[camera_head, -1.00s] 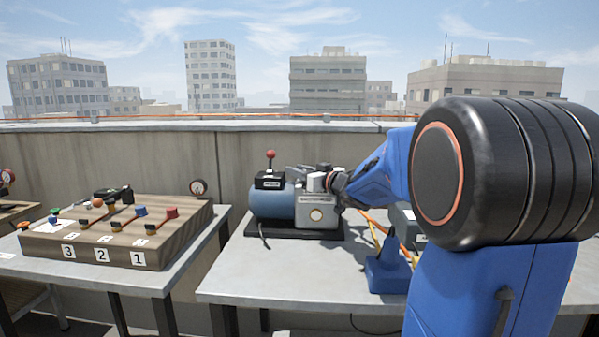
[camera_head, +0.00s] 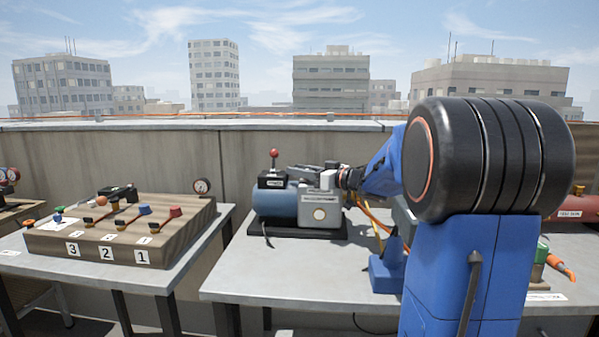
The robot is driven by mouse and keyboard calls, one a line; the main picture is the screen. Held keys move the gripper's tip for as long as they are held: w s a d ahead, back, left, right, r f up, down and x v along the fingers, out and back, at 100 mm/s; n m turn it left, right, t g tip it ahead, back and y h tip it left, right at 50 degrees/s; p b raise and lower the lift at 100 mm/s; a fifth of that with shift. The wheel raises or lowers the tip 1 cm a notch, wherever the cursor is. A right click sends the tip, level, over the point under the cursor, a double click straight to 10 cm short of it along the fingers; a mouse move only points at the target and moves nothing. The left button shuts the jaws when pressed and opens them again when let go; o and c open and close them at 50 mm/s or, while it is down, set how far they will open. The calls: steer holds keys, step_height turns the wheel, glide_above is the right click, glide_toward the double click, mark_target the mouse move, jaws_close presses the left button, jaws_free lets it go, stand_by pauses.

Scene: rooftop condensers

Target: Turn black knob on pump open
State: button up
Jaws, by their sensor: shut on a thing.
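The pump (camera_head: 276,203) sits on the middle table, with a blue cylindrical body on a black base and a grey block at its right end. A black box with a red-balled lever (camera_head: 273,165) stands on top of it. My gripper (camera_head: 308,172) reaches in from the right at the top of the grey block. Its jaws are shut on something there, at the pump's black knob. The knob itself is hidden by the fingers, so its angle cannot be seen.
A wooden board with several coloured levers (camera_head: 120,240) stands on the left table. A blue stand (camera_head: 388,268) and orange hoses are right of the pump. A red tank (camera_head: 578,206) shows at far right. The middle table's front left is bare.

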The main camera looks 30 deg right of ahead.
steer(key=o, duration=1.1)
steer(key=shift+c, duration=0.2)
steer(key=v, duration=1.7)
steer(key=shift+d, duration=0.2)
steer(key=shift+s, duration=0.15)
